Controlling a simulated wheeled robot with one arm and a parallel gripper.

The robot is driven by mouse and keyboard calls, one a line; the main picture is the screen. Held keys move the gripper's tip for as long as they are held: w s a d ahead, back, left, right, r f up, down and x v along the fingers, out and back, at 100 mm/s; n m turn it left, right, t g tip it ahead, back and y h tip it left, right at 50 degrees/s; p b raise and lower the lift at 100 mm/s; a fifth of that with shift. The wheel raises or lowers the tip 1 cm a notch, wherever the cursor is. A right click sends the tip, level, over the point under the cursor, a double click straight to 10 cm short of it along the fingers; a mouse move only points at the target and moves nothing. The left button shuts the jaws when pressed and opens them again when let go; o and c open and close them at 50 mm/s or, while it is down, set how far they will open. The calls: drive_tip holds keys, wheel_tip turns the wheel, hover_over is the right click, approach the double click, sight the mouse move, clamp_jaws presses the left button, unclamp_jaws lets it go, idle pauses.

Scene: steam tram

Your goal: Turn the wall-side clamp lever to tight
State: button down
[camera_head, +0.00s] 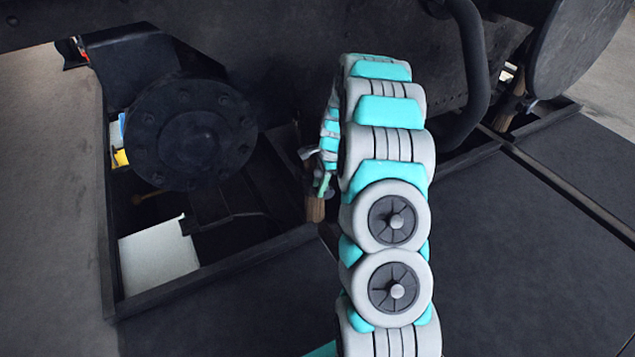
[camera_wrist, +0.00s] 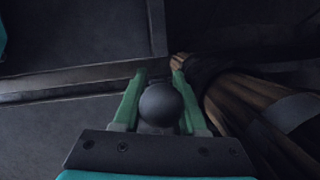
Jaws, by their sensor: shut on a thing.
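In the wrist view, my gripper (camera_wrist: 159,78) has its two green fingers on either side of a dark round knob (camera_wrist: 160,102) and is shut on it. The knob looks like the end of the clamp lever; the rest of the lever is hidden, and I cannot tell how far it is turned. In the head view, my gripper (camera_head: 324,182) is small and partly hidden at the end of my arm, low by the dark machine. The knob cannot be made out there.
A brown, ridged, brush-like thing (camera_wrist: 242,112) lies close right of my fingers; a brown piece (camera_head: 315,208) shows below my gripper. A round bolted flange (camera_head: 192,135) is to the left. A thick curved pipe (camera_head: 474,75) is to the right. Dark floor (camera_head: 520,270) is clear.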

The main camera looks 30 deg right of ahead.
drive_tip(key=shift+w+d+r+y, duration=0.1)
drive_tip(key=shift+d+r+y, duration=0.1)
drive_tip(key=shift+y, duration=0.1)
drive_tip(key=c, duration=0.7)
unclamp_jaws()
drive_tip(key=shift+a+f, duration=0.1)
drive_tip(key=shift+f, duration=0.05)
